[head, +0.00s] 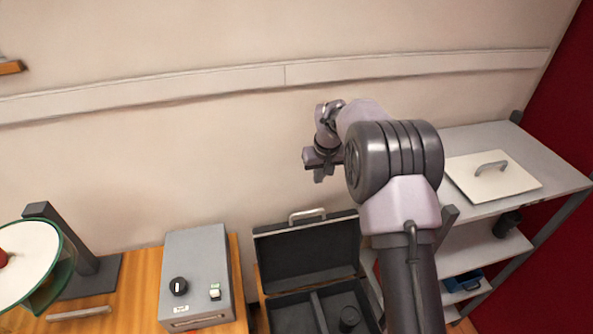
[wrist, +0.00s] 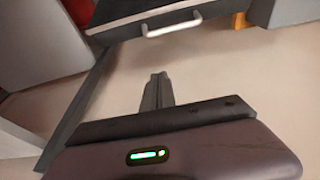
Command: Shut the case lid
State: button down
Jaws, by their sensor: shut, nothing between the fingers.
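The dark case (head: 287,315) stands open at the bottom centre of the head view, with divided compartments inside. Its lid (head: 308,253) is raised, leaning back toward the wall, with a light handle (head: 307,214) on its top edge. In the wrist view the lid (wrist: 140,12) and its handle (wrist: 172,24) show at the top. My gripper (head: 318,178) is above and behind the lid, near the wall, apart from it. In the wrist view my gripper's fingers (wrist: 157,82) are together and empty, pointing toward the lid and handle.
A grey control box (head: 197,270) with a knob and switch sits on the wooden table (head: 132,262) left of the case. A dark round item (head: 349,318) lies in the case. A shelf (head: 455,145) at right bears a white plate with handle (head: 493,178). The wall is close behind.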

jog(key=d+x, duration=0.1)
jog(key=x, duration=1)
jog(key=s, duration=0.4)
jog(key=shift+s+d+r, duration=0.15)
jog(key=shift+r, duration=0.15)
jog(key=shift+f, duration=0.1)
jog(key=shift+b, duration=0.3)
